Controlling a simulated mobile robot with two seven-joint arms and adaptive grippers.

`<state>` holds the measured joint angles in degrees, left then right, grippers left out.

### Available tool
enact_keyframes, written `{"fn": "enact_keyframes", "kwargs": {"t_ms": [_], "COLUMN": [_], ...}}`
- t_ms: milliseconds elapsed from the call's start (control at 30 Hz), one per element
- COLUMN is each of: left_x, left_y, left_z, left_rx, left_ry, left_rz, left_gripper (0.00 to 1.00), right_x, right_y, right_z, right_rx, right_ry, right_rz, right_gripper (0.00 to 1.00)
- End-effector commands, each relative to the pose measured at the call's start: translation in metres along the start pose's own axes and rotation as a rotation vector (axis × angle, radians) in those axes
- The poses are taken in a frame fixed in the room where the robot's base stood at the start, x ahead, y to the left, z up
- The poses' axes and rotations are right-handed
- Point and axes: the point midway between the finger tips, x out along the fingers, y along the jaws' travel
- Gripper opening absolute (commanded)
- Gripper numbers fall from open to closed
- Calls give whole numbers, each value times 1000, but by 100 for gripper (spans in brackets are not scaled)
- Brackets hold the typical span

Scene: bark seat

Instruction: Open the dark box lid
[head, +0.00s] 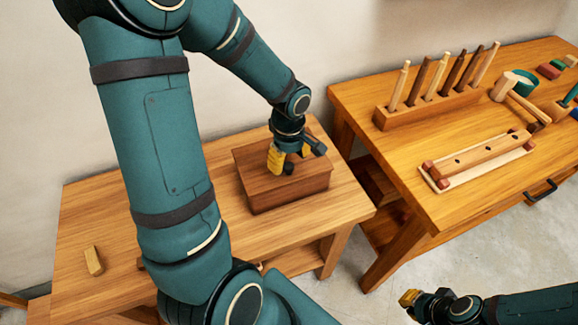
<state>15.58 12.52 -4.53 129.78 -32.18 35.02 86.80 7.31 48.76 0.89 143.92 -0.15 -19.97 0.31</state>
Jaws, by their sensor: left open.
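The dark brown wooden box (292,191) stands on the left wooden table. Its lid (256,165) appears shut, lying flat on top. My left gripper (288,170), with yellow finger pads, is open and points down at the lid, over its middle. I cannot tell whether the fingers touch the lid; the gripper hides part of the lid and its far edge. My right gripper (408,298) is low at the bottom right, away from the box, in front of the right table; its jaws are too small and side-on to read.
The left table (105,215) holds a small wooden block (94,261). The right workbench (400,212) carries a rack of upright wooden rods (425,108), a wooden piece on a pale tray (478,160) and a mallet (515,95). My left arm hides part of the left table.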

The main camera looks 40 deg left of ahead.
Motion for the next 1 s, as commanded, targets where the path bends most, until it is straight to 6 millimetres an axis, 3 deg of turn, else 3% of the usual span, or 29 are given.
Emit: {"fn": "enact_keyframes", "kwargs": {"t_ms": [200,567,733,1000], "left_x": [22,24,24,24], "left_y": [0,0,0,0], "left_z": [0,0,0,0], "left_rx": [0,0,0,0], "left_ry": [0,0,0,-2], "left_rz": [-1,1,1,0], "left_gripper": [60,62,3,0], "right_x": [6,6,6,5], "right_y": [2,2,2,2], "right_z": [-1,-1,-1,-1], "right_rx": [-1,-1,0,0], "right_ry": [3,4,4,4], "right_rz": [0,0,0,0], "right_gripper": [0,0,0,0]}}
